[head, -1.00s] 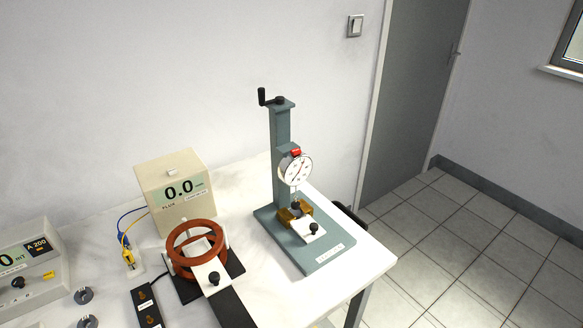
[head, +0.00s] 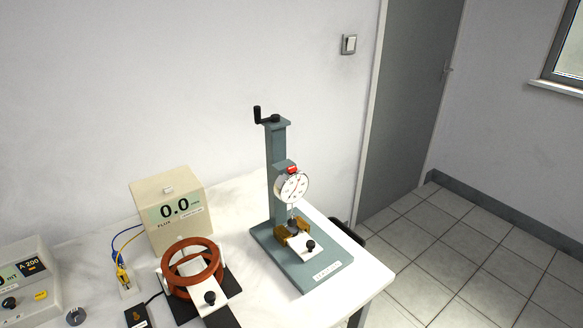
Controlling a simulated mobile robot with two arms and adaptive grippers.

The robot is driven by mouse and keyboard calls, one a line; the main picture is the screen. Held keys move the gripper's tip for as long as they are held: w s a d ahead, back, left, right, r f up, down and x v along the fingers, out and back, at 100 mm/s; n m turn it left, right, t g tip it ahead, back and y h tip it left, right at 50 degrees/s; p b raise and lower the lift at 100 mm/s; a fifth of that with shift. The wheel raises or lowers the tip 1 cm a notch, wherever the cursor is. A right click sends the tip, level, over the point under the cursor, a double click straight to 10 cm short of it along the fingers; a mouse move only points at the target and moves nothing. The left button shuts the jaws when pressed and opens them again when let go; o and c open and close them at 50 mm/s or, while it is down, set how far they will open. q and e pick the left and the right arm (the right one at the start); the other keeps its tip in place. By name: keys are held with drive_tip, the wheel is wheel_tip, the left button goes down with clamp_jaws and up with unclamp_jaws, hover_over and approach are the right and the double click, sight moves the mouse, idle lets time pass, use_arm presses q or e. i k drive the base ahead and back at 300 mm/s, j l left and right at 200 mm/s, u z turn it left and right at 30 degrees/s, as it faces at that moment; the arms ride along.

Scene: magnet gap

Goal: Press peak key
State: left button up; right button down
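No key that I can read as "peak" shows. A beige flux meter (head: 172,237) stands on the table and reads 0.0, with a small pale key (head: 168,189) on top. A second pale meter (head: 40,266) is cut off at the left edge. It has a display with "mT" and "A 200", a yellow key (head: 41,295) and a black knob (head: 10,303). A round dial gauge (head: 292,189) with a red part (head: 292,170) on top hangs on a grey-green stand (head: 276,150). Neither of my grippers is in view.
A red-brown coil ring (head: 191,288) on a black base stands in front of the flux meter. A brass block with a white plate (head: 301,245) sits on the stand's base. The white table (head: 360,283) ends at the right; tiled floor lies beyond.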

sight(292, 169)
drive_tip(key=i+l+u, duration=0.2)
drive_tip(key=l+u, duration=0.15)
drive_tip(key=l, duration=0.75)
drive_tip(key=l+u, duration=0.35)
drive_tip(key=l, duration=0.75)
